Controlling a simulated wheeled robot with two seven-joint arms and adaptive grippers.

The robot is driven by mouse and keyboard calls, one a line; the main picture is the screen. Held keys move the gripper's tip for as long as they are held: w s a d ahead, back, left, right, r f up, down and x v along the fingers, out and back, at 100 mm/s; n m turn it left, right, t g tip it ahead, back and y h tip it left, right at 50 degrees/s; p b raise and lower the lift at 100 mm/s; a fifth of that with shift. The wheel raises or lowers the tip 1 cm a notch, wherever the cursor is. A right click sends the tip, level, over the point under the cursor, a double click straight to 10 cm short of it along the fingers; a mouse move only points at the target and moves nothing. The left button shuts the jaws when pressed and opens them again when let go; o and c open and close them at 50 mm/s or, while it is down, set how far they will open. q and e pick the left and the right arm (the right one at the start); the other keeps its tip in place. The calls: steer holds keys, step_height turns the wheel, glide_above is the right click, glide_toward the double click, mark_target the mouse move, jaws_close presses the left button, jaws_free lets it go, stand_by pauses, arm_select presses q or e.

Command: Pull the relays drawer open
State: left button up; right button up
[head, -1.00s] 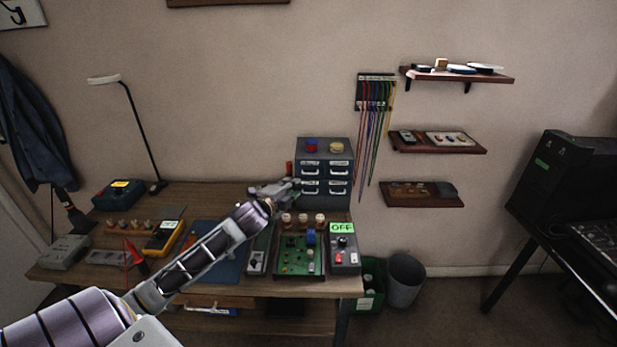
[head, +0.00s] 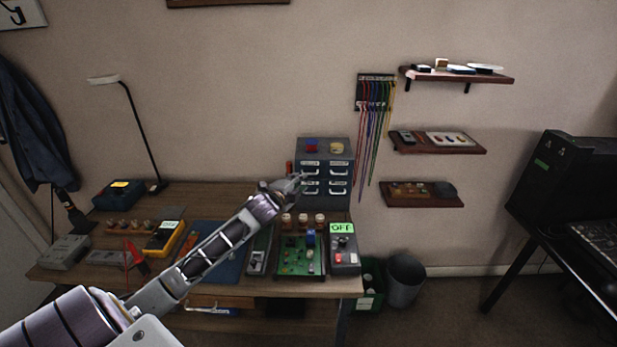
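A dark grey drawer cabinet (head: 326,147) stands at the back right of the workbench. Its front has small drawers with pale handles and labels too small to read, so I cannot tell which one is the relays drawer. All drawers look closed. My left gripper (head: 299,183) is at the left side of the cabinet front, close to the left column handles. Its fingers are small and blurred, and I cannot tell whether they are open or touch a handle. My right gripper is not in view.
On the workbench (head: 205,193), a green circuit board (head: 300,258), a box with an OFF display (head: 343,254) and several small jars (head: 303,219) stand in front of the cabinet. A yellow meter (head: 164,238) lies left of my arm. Cables (head: 373,125) hang right of the cabinet.

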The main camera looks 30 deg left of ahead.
arm_select(q)
glide_toward(314, 168)
steer(key=shift+w+a+f, duration=0.2)
steer(key=shift+w+f, duration=0.25)
steer(key=shift+w, duration=0.3)
steer(key=shift+w+a+f, duration=0.15)
steer(key=shift+w+f, duration=0.25)
steer(key=shift+w, duration=0.35)
steer(key=shift+w+a+f, duration=0.2)
steer(key=shift+w+f, duration=0.25)
steer(key=shift+w, duration=0.35)
jaws_close()
